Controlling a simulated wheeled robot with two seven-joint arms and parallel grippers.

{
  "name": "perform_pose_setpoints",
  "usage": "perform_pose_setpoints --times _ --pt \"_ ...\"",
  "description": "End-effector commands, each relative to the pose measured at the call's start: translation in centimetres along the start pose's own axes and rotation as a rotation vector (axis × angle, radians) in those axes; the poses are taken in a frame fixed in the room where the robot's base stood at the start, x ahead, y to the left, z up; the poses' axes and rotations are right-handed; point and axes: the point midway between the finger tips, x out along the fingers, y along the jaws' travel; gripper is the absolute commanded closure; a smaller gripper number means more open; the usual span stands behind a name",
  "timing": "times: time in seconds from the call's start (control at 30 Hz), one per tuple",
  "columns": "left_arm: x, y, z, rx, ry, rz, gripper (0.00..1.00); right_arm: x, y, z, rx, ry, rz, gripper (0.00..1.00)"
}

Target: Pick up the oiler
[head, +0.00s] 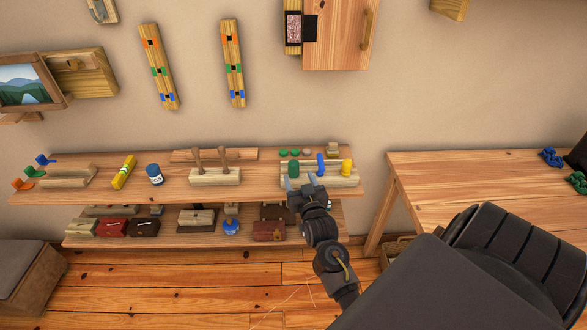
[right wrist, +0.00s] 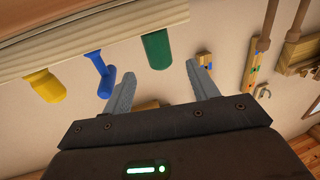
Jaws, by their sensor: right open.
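My right gripper (head: 300,181) is open and empty at the front edge of the upper shelf, by a wooden rack (head: 335,181). The rack holds a green cylinder (head: 293,168), a blue piece (head: 320,164) and a yellow piece (head: 347,166). In the right wrist view, turned upside down, the green cylinder (right wrist: 157,48) shows between and beyond the open fingertips (right wrist: 160,68); the blue piece (right wrist: 104,74) and yellow piece (right wrist: 44,85) are left of it. I cannot tell for sure which object is the oiler. My left gripper is not in view.
The upper shelf (head: 262,179) also bears a blue can (head: 154,174) with a white label, a yellow block (head: 123,172) and a block with two pegs (head: 214,177). The lower shelf holds boxes and a blue bottle (head: 231,228). A wooden table (head: 450,185) stands right.

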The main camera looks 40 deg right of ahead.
Motion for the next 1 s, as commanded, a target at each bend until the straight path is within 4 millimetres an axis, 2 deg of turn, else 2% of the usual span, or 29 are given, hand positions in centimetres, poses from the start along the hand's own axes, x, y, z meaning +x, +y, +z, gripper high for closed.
perform_pose_setpoints --times 0.1,0.2,0.47,0.8,1.0 --pt "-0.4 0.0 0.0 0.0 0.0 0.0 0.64 2.1 0.0 -0.1 0.0 0.0 0.0 0.41" --pt "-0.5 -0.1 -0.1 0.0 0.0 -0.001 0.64 3.2 0.0 -0.1 0.0 0.0 -0.001 0.41" --pt "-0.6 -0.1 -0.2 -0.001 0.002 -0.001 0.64 4.0 0.0 -0.1 0.0 0.0 -0.001 0.41" --pt "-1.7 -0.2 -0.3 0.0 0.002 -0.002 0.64 8.4 0.1 0.2 -0.001 0.0 -0.001 0.41" --pt "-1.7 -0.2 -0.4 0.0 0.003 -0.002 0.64 8.9 0.1 0.3 0.0 -0.001 -0.001 0.41"
